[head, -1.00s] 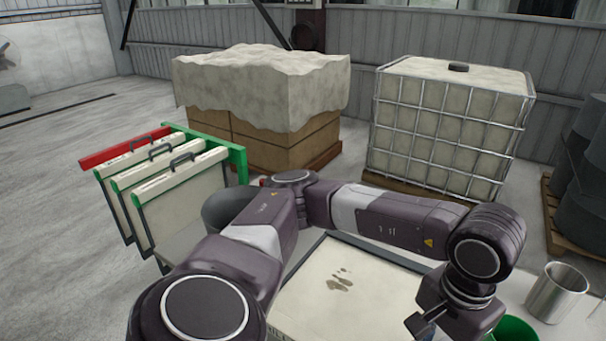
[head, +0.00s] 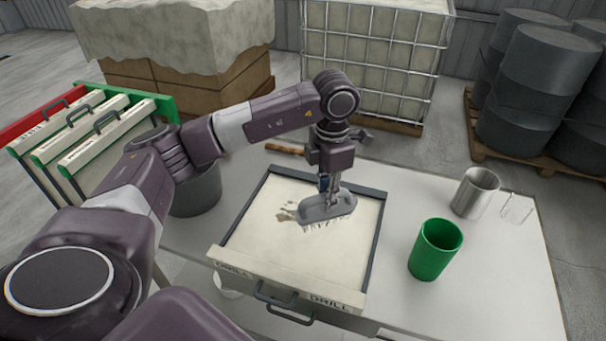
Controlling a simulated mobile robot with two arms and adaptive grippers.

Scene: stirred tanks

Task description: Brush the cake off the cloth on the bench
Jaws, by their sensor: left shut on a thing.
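The pale cloth (head: 262,225) lies flat within a framed plate on the bench (head: 410,190). The plate has dark side rails and a cream front bar with a handle. A small brownish patch of cake (head: 287,211) shows on the cloth, partly hidden by the brush. The brush is over the middle of the cloth, just right of the patch. I cannot tell whether the bristles touch the cloth. My right gripper is out of view.
A green cup (head: 436,248), a steel beaker (head: 475,192) and a clear glass beaker (head: 516,207) stand right of the plate. A dark bucket (head: 197,190) is at its left. A brown stick-like thing (head: 285,148) lies behind. The bench's front right is clear.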

